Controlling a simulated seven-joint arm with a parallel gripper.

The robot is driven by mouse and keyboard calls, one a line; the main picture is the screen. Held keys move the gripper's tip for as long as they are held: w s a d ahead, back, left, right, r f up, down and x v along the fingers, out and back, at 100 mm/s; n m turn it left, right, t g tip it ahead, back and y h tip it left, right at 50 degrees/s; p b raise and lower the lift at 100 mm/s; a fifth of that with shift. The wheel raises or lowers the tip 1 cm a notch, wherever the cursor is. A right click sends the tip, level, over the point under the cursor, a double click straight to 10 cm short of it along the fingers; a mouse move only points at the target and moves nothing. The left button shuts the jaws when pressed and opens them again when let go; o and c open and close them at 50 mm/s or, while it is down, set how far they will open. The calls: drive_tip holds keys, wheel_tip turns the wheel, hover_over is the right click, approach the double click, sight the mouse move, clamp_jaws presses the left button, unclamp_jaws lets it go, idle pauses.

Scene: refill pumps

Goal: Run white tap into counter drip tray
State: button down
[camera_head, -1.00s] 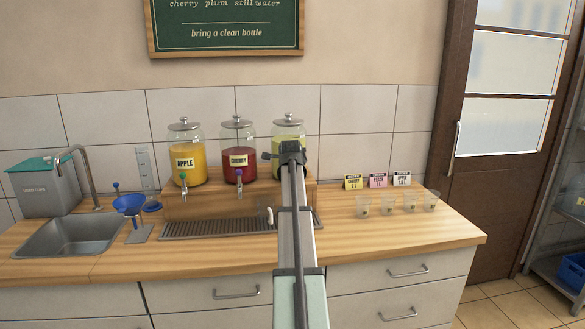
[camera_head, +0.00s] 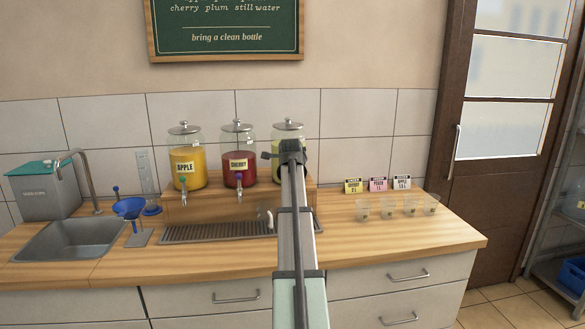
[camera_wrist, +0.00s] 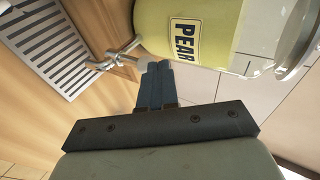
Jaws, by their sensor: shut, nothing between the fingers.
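The pear dispenser (camera_head: 279,172) holds pale green liquid and is mostly behind my arm in the head view. In the wrist view the pear dispenser (camera_wrist: 185,30) is close, turned sideways. Its metal tap (camera_wrist: 122,52) sticks out, with a pale knob beside my fingertips. My gripper (camera_wrist: 157,66) is shut and empty, its fingertips at or very near that knob; contact cannot be told. No stream of liquid shows. The slotted drip tray (camera_head: 215,231) lies in the counter below the taps, and also shows in the wrist view (camera_wrist: 38,52).
The apple dispenser (camera_head: 187,168) and cherry dispenser (camera_head: 238,165) stand to the left on the same wooden shelf. A sink (camera_head: 72,240) and blue funnel (camera_head: 129,207) are further left. Several clear cups (camera_head: 387,209) and label cards (camera_head: 378,185) stand right. The front counter is clear.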

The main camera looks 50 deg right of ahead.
drive_tip(key=s+a+r, duration=0.4)
drive_tip(key=s+a, duration=0.3)
drive_tip(key=a, duration=0.3)
drive_tip(key=shift+s, duration=0.2)
drive_tip(key=shift+a+f, duration=0.1)
